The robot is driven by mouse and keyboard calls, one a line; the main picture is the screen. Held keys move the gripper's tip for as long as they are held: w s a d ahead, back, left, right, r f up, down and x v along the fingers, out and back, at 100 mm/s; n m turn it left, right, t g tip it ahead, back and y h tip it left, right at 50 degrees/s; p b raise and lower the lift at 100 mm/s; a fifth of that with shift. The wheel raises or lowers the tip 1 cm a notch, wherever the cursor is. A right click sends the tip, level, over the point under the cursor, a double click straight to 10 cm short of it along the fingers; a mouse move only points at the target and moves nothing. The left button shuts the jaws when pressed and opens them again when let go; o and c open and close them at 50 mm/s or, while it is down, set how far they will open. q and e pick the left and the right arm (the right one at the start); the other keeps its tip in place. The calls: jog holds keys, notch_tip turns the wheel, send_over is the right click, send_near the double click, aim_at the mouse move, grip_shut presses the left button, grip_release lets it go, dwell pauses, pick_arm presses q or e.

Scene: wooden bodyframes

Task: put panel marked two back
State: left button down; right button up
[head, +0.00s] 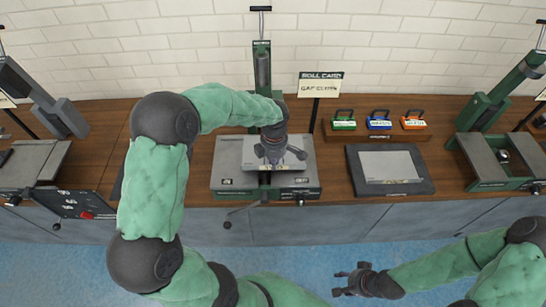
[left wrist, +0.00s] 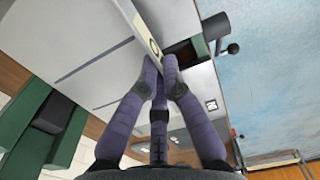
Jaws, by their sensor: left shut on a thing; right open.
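My left gripper (head: 280,158) is over the middle machine (head: 225,180) on the wooden counter. It is shut on a pale grey panel (head: 298,146), which lies over the machine's top, with the gripper at the panel's front part. In the left wrist view the fingers (left wrist: 163,75) close on the edge of the pale panel (left wrist: 140,32). A small dark mark shows on that edge, but I cannot read it as a number. Whether the panel rests on the machine or hangs just above it, I cannot tell. My right gripper (head: 352,281) is open and empty, in front of the counter.
A card sign (head: 320,85) stands behind the machine. A rack (head: 375,131) holds green, blue and orange items. A dark-framed tray (head: 420,186) lies right of the machine. Further machines stand at left (head: 35,160) and right (head: 482,160). The blue floor (head: 300,260) in front is open.

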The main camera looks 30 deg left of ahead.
pick_arm(q)
notch_tip(320, 180, up, 7)
jog(key=p, duration=0.3)
jog(key=shift+p, duration=0.3)
dwell(0.5)
jog(key=shift+f, duration=0.15)
dwell(0.3)
